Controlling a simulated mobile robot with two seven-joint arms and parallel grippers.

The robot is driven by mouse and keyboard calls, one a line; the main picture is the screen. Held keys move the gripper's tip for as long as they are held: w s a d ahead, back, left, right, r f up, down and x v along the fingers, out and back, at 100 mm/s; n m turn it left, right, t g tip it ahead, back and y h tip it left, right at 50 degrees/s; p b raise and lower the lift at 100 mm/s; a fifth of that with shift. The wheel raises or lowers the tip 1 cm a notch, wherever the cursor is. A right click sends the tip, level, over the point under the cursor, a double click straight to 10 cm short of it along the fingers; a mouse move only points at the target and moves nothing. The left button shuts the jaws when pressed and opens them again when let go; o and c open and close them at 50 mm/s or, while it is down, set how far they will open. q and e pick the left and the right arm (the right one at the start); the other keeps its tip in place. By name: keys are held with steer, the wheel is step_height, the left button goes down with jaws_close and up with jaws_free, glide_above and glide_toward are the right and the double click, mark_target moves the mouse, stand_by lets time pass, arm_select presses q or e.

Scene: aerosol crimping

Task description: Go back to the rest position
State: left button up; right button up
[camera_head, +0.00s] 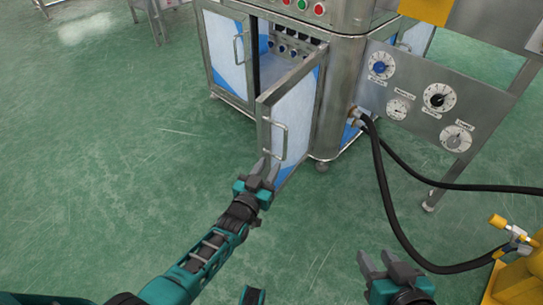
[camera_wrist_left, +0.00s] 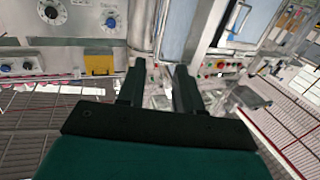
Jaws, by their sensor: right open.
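My left gripper (camera_head: 268,165) is in the middle of the head view, in front of the lower part of the ajar cabinet door (camera_head: 297,118). Its fingertips overlap the area by the door's handle (camera_head: 281,139); I cannot tell whether they touch it. In the left wrist view the left gripper's fingers (camera_wrist_left: 159,72) are apart with nothing visible gripped between them. My right gripper (camera_head: 378,260) is low at the right of the head view, over the floor, open and empty.
The steel cabinet (camera_head: 340,90) stands behind the door, with dark knobs inside. A dial panel (camera_head: 432,100) is to its right. Black hoses (camera_head: 384,185) run from the cabinet past my right gripper to yellow equipment (camera_head: 518,285). The green floor (camera_head: 110,180) at left is clear.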

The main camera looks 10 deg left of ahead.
steer(key=shift+w+r, duration=0.1)
arm_select(q)
steer(key=s+r+g, duration=0.3)
steer(key=s+g, duration=0.1)
steer(key=s, duration=0.7)
steer(key=s+r+g, duration=0.3)
steer(key=s, duration=0.7)
steer(key=s+a+r+p, duration=0.1)
steer(key=a+r+p, duration=0.1)
steer(key=r+p, duration=0.5)
steer(key=s+a+r+y+p, duration=0.1)
steer(key=r+p, duration=0.5)
steer(key=p, duration=0.8)
steer(key=shift+s+a+r+m, duration=0.25)
steer(key=shift+a+r+m, duration=0.1)
steer(key=shift+a, duration=0.2)
arm_select(e)
steer(key=s+d+r+h, duration=0.1)
steer(key=d+r, duration=0.3)
steer(key=r, duration=1)
steer(key=shift+s+d, duration=0.15)
steer(key=shift+s, duration=0.45)
arm_select(q)
steer(key=shift+f, duration=0.1)
arm_select(e)
steer(key=shift+f, duration=0.1)
